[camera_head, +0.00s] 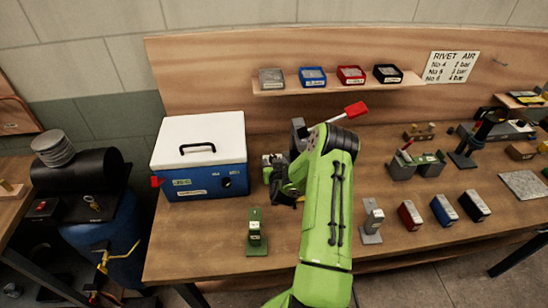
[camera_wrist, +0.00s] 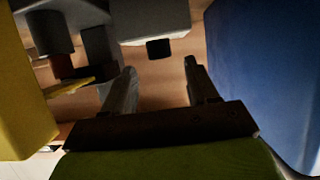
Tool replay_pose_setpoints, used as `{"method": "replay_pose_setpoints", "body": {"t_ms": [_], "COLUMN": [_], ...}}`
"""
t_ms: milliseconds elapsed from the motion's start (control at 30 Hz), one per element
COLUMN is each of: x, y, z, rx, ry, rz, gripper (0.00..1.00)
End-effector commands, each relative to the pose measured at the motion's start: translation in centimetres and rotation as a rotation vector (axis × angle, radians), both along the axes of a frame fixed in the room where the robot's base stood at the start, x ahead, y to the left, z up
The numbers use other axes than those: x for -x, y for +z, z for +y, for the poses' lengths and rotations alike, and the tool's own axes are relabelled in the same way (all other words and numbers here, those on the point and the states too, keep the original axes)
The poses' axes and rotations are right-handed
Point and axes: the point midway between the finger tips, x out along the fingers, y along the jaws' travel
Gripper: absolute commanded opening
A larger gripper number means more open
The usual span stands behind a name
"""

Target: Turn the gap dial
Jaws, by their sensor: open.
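My gripper (camera_wrist: 160,66) is open in the wrist view, with its two fingers apart and nothing between them. Just past the fingertips, a short black knob (camera_wrist: 159,49) sticks out from a grey block (camera_wrist: 150,20); I cannot tell for sure that it is the gap dial. In the head view, my green arm covers most of a bench machine with a grey upright (camera_head: 298,128) and a red-ended lever (camera_head: 355,109).
A blue cooler with a white lid (camera_head: 200,155) stands left of the machine; a blue wall (camera_wrist: 270,70) is close on the right in the wrist view. A yellow part (camera_wrist: 25,90) is close on the left. A green stand (camera_head: 256,232) is at the bench front.

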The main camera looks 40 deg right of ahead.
Motion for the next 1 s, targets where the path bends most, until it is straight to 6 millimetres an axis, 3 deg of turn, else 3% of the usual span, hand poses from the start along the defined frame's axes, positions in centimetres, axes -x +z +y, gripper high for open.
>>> {"method": "replay_pose_setpoints", "body": {"t_ms": [233, 567, 900, 1000], "x": [-3.0, -3.3, -3.3, -3.3], "y": [-1.5, -1.7, -1.7, -1.7], "z": [-2.0, -2.3, -2.3, -2.3], "rx": [0.001, 0.002, 0.002, 0.001], "ry": [-0.001, 0.001, 0.001, -0.001], "rz": [0.001, 0.001, 0.001, 0.002], "gripper": [0.58, 0.57, 0.05, 0.03]}}
